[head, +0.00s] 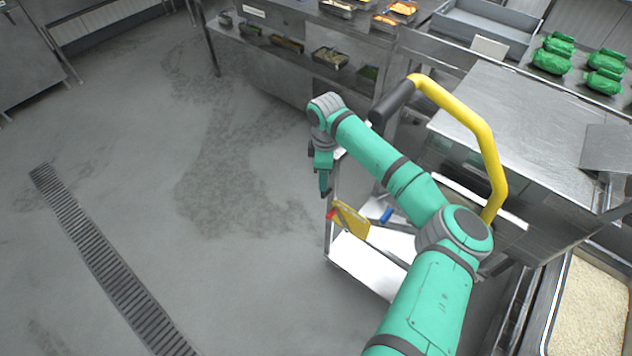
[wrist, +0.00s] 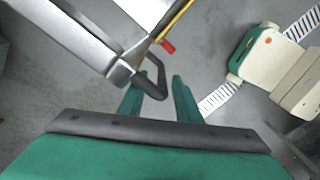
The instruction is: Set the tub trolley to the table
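The tub trolley (head: 352,262) is a low metal cart with pale shelves, in the middle of the head view, left of the steel table (head: 510,125). A yellow piece with a red tip (head: 350,220) and a small blue piece (head: 387,215) show at it. My gripper (head: 324,185) points down at the trolley's left side. In the wrist view my gripper (wrist: 158,98) has its fingers apart, with a dark looped handle (wrist: 155,76) of the trolley at or just beyond the gap. I cannot tell whether the fingers touch it. My arm hides part of the trolley.
A steel counter with food pans (head: 331,57) stands at the back. Green bundles (head: 552,61) lie at the back right. A pan of rice (head: 592,315) is at the lower right. The floor left of the trolley is clear, with a drain grate (head: 105,255).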

